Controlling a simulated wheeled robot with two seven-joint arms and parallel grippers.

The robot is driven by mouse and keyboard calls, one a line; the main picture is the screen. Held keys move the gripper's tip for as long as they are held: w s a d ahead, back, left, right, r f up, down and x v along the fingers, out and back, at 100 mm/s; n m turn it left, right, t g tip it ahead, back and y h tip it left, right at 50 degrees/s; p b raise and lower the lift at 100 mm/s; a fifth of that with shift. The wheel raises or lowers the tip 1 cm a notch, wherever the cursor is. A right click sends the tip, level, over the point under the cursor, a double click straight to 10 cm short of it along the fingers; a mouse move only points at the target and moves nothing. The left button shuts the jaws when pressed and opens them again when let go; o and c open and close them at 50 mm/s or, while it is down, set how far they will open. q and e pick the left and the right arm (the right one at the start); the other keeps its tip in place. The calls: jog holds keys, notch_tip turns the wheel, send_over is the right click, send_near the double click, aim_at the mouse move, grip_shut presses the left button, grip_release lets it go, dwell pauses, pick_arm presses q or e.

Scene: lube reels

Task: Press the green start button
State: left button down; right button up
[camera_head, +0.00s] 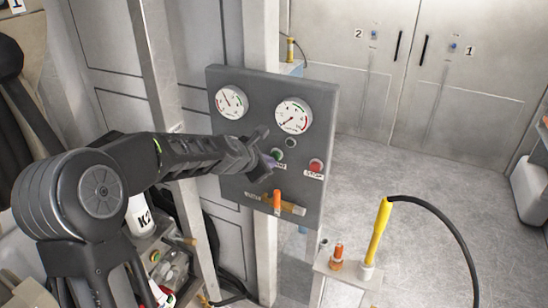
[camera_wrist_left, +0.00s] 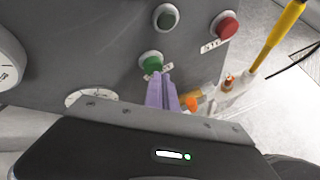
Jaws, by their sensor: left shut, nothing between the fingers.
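The green start button (camera_head: 277,154) is on the grey control panel (camera_head: 230,169), left of the red stop button (camera_head: 316,165). My left gripper (camera_head: 271,163) is at the panel, its shut, empty fingertips close to the green button and partly covering its label. In the left wrist view the purple fingers (camera_wrist_left: 162,88) point at the green button (camera_wrist_left: 152,63), with the tips at its lower edge over the label. I cannot tell whether they touch it. My right gripper is not in view.
Two gauges (camera_head: 293,115) sit above the buttons, with a dark round lamp or button (camera_head: 290,142) between. An orange-handled valve (camera_head: 277,202) sits below. A yellow nozzle (camera_head: 378,231) with a black hose stands at the right. Open floor lies behind.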

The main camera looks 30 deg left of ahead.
pick_arm(q)
jog(key=shift+w, duration=0.25)
jog(key=shift+s, duration=0.1)
dwell(0.5)
jog(key=shift+s, duration=0.8)
jog(key=shift+b, duration=0.35)
jog(key=s+b, duration=0.1)
jog(key=s, duration=0.4)
jog(key=shift+d, duration=0.1)
dwell(0.4)
